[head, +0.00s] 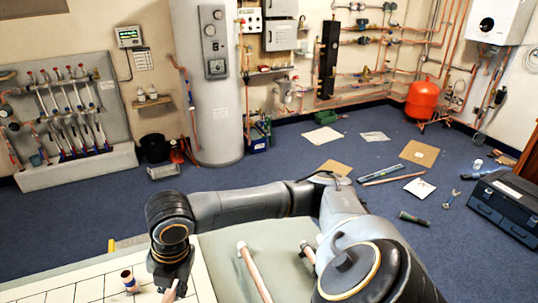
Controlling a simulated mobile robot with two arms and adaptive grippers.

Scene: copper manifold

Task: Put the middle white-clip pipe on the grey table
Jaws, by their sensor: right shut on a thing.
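My right gripper (172,275) points down near the bottom left and is shut on a copper pipe (171,294). Only a short piece of this pipe shows, and the bottom edge of the view cuts it off. No white clip shows on it. A copper pipe with a white end (255,273) lies on the pale grey-green table surface (218,262), right of the gripper. Another white-ended pipe (308,249) lies further right, partly hidden by my arm. I cannot tell which is the middle one. My left gripper is not in view.
A white surface with dark grid lines (90,289) lies at the lower left. A small copper-coloured cylinder with a pale band (129,281) stands on it, close left of my gripper. Beyond, the blue floor holds cardboard sheets (419,153), tools and a dark toolbox (507,208).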

